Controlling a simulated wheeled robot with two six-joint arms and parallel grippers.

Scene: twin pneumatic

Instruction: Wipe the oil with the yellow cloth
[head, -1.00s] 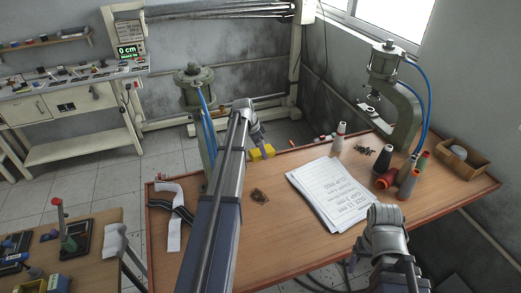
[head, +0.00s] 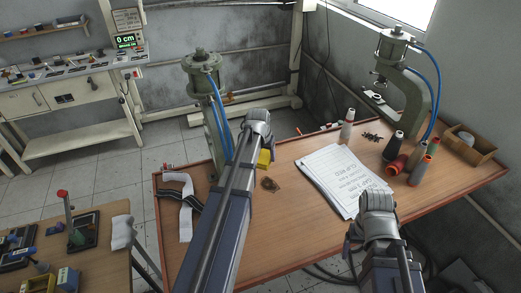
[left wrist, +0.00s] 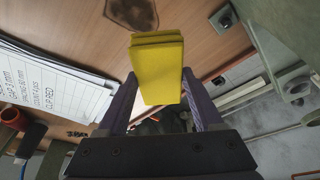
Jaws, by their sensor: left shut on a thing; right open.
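The oil is a dark brown patch (head: 270,184) on the wooden table, and it shows at the top of the left wrist view (left wrist: 132,10). My left gripper (head: 261,143) is shut on the folded yellow cloth (head: 264,160). In the left wrist view the cloth (left wrist: 158,70) sticks out between the two fingers, its end pointing toward the oil. The cloth is just beyond the oil in the head view, apart from it; its height above the table is hard to tell. My right gripper (head: 376,205) is open and empty at the table's near right side.
Printed sheets (head: 342,180) lie right of the oil. Several thread spools (head: 415,160), a wooden box (head: 468,146) and a press (head: 430,85) stand at the right. Another press (head: 203,75) and a black-and-white strap (head: 184,205) are left. The table's front middle is bare.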

